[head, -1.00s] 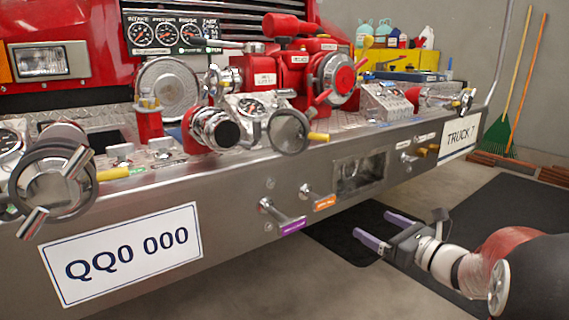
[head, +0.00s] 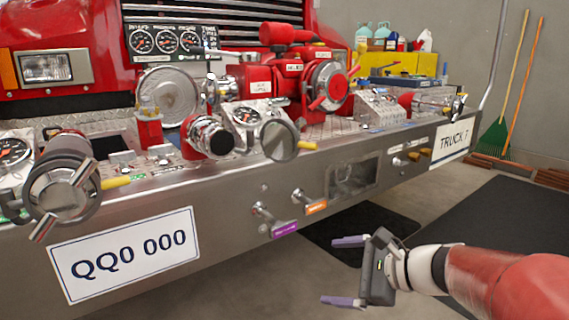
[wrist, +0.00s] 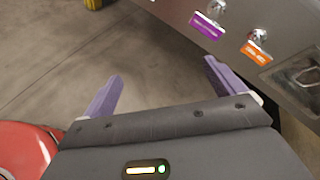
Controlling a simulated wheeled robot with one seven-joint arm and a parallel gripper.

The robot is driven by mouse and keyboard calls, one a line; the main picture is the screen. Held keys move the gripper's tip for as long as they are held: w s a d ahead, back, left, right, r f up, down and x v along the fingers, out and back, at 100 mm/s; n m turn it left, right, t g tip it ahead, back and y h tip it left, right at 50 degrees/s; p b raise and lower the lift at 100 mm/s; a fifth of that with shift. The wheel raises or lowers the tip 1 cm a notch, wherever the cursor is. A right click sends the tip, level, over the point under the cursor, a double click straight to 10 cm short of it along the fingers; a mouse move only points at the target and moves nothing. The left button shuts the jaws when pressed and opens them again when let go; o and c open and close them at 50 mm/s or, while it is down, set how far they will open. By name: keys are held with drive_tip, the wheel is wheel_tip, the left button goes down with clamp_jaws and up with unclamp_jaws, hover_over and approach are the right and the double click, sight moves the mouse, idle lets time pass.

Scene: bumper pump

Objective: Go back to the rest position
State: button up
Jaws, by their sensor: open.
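My gripper (head: 346,271) is open and empty, its two purple fingers spread wide apart. In the head view it hangs in free space in front of the bumper (head: 235,182), at the lower right, with the floor behind it. It touches nothing that I can see. In the wrist view my gripper (wrist: 160,85) also shows with nothing between its fingers. The purple-tagged handle (head: 272,220) and the orange-tagged handle (head: 308,201) on the bumper front lie up and left of the gripper, apart from it.
The red pump (head: 290,75), gauges and capped outlets crowd the bumper top. A plate (head: 125,254) reading QQ0 000 is on its front. Dark mats (head: 500,235) lie on the floor at right. A green broom (head: 497,138) leans on the back wall. The floor by the gripper is clear.

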drive_tip(key=s+a+n+g+h+p, duration=0.25)
drive_tip(key=s+n+h, duration=0.25)
drive_tip(key=s+n, duration=0.5)
drive_tip(key=s+d+r+n+h+p, duration=0.2)
drive_tip(key=s+d+n+h+p, duration=0.1)
drive_tip(key=s+d+n+h, duration=0.2)
drive_tip(key=shift+s+d+n+t+h, duration=0.45)
drive_tip(key=shift+s+d+n, duration=0.6)
drive_tip(key=shift+s+n, duration=0.45)
drive_tip(key=shift+w+r, duration=0.1)
drive_tip(key=shift+w, duration=0.05)
